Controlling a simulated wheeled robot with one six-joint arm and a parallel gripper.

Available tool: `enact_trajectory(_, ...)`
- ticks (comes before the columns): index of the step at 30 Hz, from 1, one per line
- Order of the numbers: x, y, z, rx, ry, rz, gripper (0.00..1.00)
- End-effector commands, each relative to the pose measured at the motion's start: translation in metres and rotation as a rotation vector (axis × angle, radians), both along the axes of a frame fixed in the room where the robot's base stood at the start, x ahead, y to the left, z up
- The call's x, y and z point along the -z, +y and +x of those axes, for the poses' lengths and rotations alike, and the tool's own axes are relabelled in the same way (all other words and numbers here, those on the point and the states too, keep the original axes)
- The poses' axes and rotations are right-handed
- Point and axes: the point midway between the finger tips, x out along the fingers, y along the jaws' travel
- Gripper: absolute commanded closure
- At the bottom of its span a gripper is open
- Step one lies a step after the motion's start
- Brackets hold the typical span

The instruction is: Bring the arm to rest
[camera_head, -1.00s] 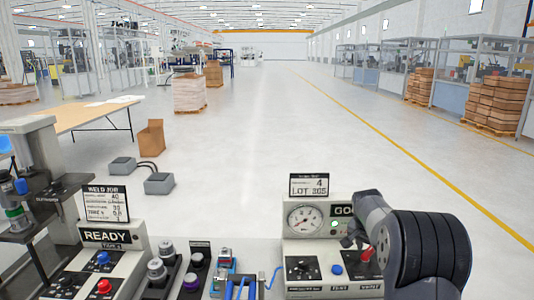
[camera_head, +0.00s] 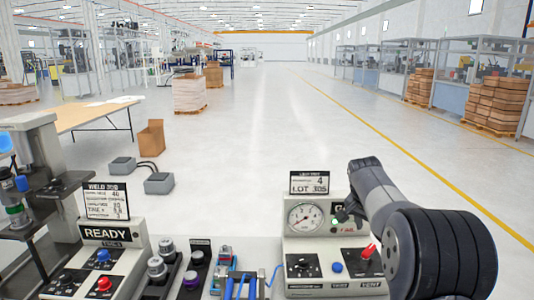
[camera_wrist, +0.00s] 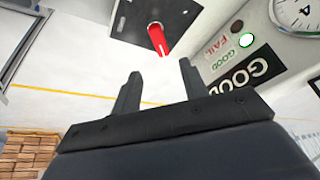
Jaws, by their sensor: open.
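My gripper (camera_wrist: 158,92) is open and empty in the wrist view, its two dark fingers apart with bare floor showing between them. Past the fingertips is the red lever (camera_wrist: 157,38) on its dark plate, apart from the fingers. In the head view my arm covers the right part of the gauge box (camera_head: 300,262), and the red lever (camera_head: 369,250) shows just below the arm. My gripper's fingers are small and dark in the head view (camera_head: 341,215), in front of the box's sign, so their gap is hard to make out there.
Open floor lies beyond the bench.

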Motion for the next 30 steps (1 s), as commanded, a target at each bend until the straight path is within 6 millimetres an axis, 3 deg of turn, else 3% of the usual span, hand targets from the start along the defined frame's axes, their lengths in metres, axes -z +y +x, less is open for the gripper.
enact_trajectory(1,0.013,-0.004,0.002,0.001,0.009,0.001,0.58)
enact_trajectory(14,0.092,-0.028,0.025,-0.002,0.006,0.001,0.58)
enact_trajectory(30,0.088,-0.023,0.028,-0.308,0.003,0.0,0.58)
